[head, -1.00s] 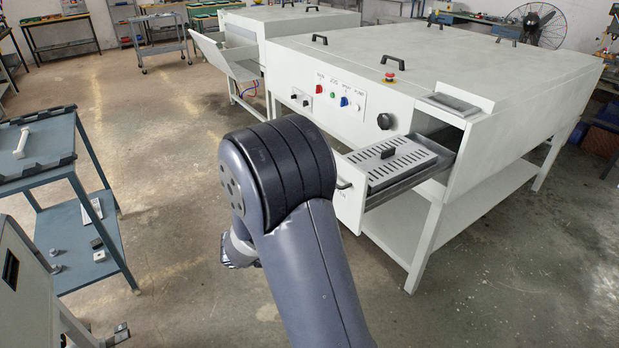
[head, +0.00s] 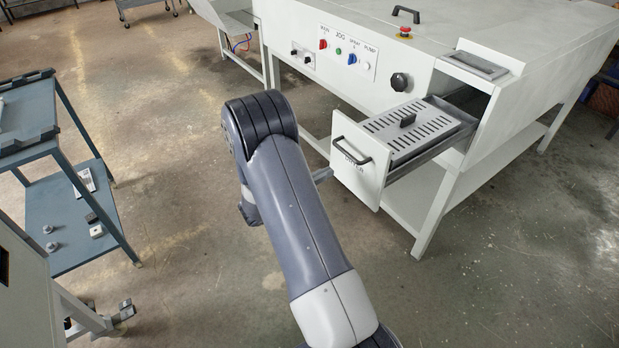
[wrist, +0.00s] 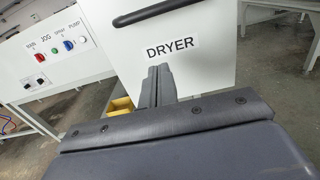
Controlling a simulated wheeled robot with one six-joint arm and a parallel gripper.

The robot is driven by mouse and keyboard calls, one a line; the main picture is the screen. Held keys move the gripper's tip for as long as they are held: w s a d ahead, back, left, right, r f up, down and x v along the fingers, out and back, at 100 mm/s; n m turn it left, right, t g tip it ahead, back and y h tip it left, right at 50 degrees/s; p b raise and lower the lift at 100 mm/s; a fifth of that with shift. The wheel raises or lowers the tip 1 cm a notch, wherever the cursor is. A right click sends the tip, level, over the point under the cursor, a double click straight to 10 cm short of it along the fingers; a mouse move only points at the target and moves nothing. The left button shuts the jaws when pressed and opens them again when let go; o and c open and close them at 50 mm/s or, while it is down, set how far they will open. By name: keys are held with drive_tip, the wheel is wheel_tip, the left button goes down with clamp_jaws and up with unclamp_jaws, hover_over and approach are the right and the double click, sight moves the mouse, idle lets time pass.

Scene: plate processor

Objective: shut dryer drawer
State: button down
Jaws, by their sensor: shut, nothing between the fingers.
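The dryer drawer (head: 418,130) is pulled out of the white machine. It holds a slotted grey tray with a small black handle. Its white front (head: 352,170) has a black bar handle (head: 350,152). In the wrist view the drawer front (wrist: 205,55) shows a DRYER label (wrist: 172,46), with the handle (wrist: 155,12) above it. My gripper (wrist: 159,70) is shut and empty, its fingertips pointing at the front just below the label. I cannot tell whether they touch it. In the head view my arm hides most of the gripper, and a fingertip (head: 324,174) shows near the drawer front.
The machine's control panel (head: 346,48) and black knob (head: 399,82) are left of the drawer opening. The machine's leg (head: 436,215) and lower shelf stand beneath. A blue-grey cart (head: 75,215) stands at the left. The floor between is clear.

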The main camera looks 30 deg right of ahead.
sight(351, 161)
drive_tip(key=d+p, duration=0.1)
drive_tip(key=d, duration=0.4)
drive_tip(key=shift+w+d, duration=0.15)
drive_tip(key=shift+d, duration=0.55)
drive_tip(key=shift+d, duration=0.1)
